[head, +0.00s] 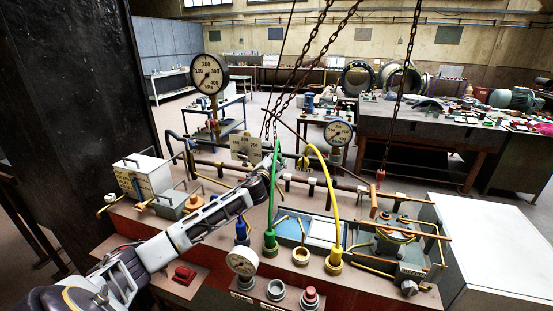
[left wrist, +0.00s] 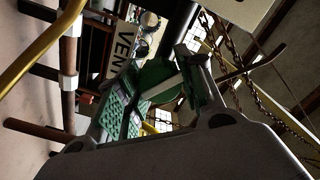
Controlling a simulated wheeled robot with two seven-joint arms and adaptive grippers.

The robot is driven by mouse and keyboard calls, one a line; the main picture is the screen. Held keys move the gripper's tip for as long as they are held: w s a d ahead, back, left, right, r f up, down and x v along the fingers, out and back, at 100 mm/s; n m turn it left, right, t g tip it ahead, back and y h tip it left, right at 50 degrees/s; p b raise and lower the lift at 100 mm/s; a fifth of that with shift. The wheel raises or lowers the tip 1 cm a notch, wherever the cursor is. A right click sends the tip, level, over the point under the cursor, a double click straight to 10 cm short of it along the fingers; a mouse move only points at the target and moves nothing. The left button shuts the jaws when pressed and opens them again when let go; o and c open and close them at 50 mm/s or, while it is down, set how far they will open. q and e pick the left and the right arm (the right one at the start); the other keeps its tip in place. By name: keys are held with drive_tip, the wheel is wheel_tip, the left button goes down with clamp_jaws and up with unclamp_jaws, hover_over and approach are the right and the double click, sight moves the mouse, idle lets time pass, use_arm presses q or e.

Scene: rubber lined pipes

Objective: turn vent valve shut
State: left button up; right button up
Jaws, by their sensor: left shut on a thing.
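My left gripper (head: 274,160) reaches over the bench to the pipe run at the back, beside cream label plates (head: 245,147). In the left wrist view its fingers (left wrist: 160,95) are closed around part of the vent valve. A green rounded part (left wrist: 155,78) of the valve shows between them, beside a cream plate (left wrist: 122,42) reading "VEN", the rest hidden. A dark rod (left wrist: 252,66) sticks out to the right past the fingers. The fingers hide most of the valve, so its exact angle cannot be told. My right gripper is in neither view.
A green hose (head: 271,205) and a yellow hose (head: 330,190) arch up close to the right of my left arm. Chains (head: 310,55) hang behind. Pressure gauges (head: 209,75) (head: 338,133) stand on the pipes. A white cabinet (head: 490,245) stands at right.

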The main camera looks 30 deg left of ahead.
use_arm(q)
drive_tip(key=m, duration=0.2)
drive_tip(key=shift+m+p, duration=0.3)
drive_tip(key=shift+p, duration=0.1)
drive_tip(key=m+p, duration=0.1)
drive_tip(key=m, duration=0.2)
drive_tip(key=shift+m, duration=0.3)
drive_tip(key=m+p, duration=0.2)
drive_tip(key=m, duration=0.1)
drive_tip(key=shift+f+m, duration=0.1)
drive_tip(key=shift+m, duration=0.8)
drive_tip(key=o, duration=1)
drive_tip(key=shift+s, duration=0.15)
drive_tip(key=shift+v, duration=5.9)
